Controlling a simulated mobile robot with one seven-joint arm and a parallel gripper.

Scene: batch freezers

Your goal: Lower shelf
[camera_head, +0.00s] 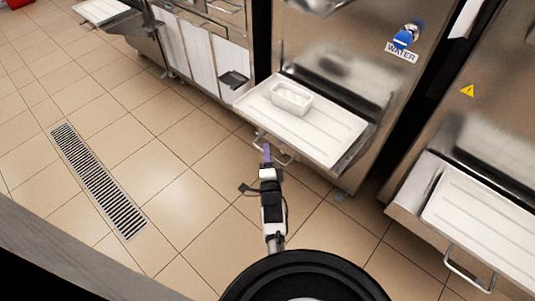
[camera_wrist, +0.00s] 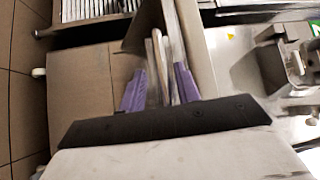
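The shelf (camera_head: 330,133) is a white ribbed tray in a metal frame, jutting level from the front of the middle freezer. A thin metal loop handle (camera_head: 287,161) is at its front edge. My gripper (camera_head: 267,152) has purple fingers and is at the left part of this handle. In the wrist view, the two purple fingers of my gripper (camera_wrist: 160,88) stand apart. Pale bars, seemingly the handle (camera_wrist: 150,58), run between them. Contact with the handle cannot be made out.
A white tub (camera_head: 291,98) stands on the shelf near the freezer front. Another freezer with a white shelf (camera_head: 485,225) and handle is at the right. A floor drain (camera_head: 98,178) lies to the left. The tiled floor between the drain and the shelf is clear.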

